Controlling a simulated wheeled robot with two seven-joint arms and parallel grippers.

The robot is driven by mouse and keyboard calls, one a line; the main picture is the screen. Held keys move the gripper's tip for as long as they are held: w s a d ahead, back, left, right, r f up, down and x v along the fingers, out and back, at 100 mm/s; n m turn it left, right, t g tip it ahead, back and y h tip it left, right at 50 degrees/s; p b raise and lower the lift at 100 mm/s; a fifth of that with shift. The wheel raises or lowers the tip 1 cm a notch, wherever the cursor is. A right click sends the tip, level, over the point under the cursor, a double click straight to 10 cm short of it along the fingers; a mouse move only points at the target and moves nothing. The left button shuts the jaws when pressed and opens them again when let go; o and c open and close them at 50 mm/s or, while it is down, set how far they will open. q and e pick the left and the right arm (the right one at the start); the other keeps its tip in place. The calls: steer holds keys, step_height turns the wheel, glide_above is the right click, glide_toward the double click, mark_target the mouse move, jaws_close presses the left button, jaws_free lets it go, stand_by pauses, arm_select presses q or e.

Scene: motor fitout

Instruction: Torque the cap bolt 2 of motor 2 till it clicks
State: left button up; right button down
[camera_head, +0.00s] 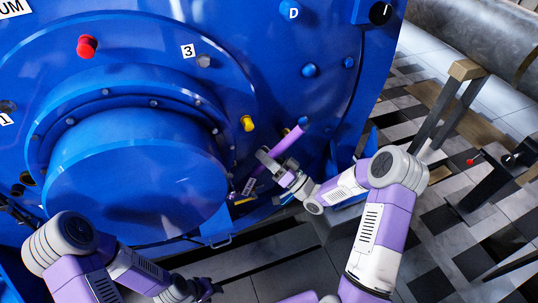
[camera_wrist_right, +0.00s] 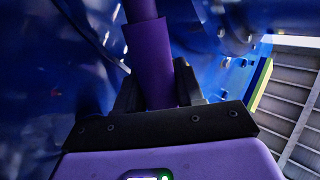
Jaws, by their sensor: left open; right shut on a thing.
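The large blue motor housing (camera_head: 300,30) fills the left and middle of the head view, with a round blue end cap (camera_head: 135,190) ringed by small bolts. My right gripper (camera_head: 277,167) is shut on a purple bar-shaped tool (camera_head: 289,139), which slants up to a blue tip at the housing face. In the right wrist view the tool's purple shaft (camera_wrist_right: 150,65) stands between the fingers (camera_wrist_right: 160,90). Whether the tip sits on a bolt is too small to tell. My left gripper (camera_head: 207,289) is open, low in the head view, away from the tool.
A red knob (camera_head: 87,46), a yellow knob (camera_head: 248,123), a grey bolt (camera_head: 204,61) by tag 3 and blue bolts (camera_head: 310,70) stick out of the housing. A dark post (camera_head: 455,105) and grey pipes stand at right. Checkered floor (camera_head: 440,245) lies open at lower right.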

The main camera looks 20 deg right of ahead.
steer(key=shift+a+r+n+g+p, duration=0.75)
steer(key=shift+a+r+n+g, duration=0.05)
steer(key=shift+a+r+n, duration=0.4)
steer(key=shift+s+a+r+n+g+p, duration=0.1)
steer(key=shift+a+r+n+g+p, duration=0.25)
steer(key=shift+a+n, duration=0.25)
steer(key=shift+a+r+n+g+p, duration=0.25)
steer(key=shift+a+r+n+g, duration=0.15)
steer(key=shift+a, duration=0.35)
steer(key=shift+f, duration=0.1)
steer(key=shift+d+f+m+t+b, duration=0.3)
steer(key=shift+d+m+b, duration=0.1)
steer(key=shift+d+b, duration=0.15)
steer(key=shift+d+f+m+t+b, duration=0.25)
steer(key=shift+d+m+b, duration=0.2)
steer(key=shift+b, duration=0.15)
steer(key=shift+d+f+m+t+b, duration=0.7)
steer(key=shift+d+m+b, duration=0.25)
steer(key=shift+b, duration=0.25)
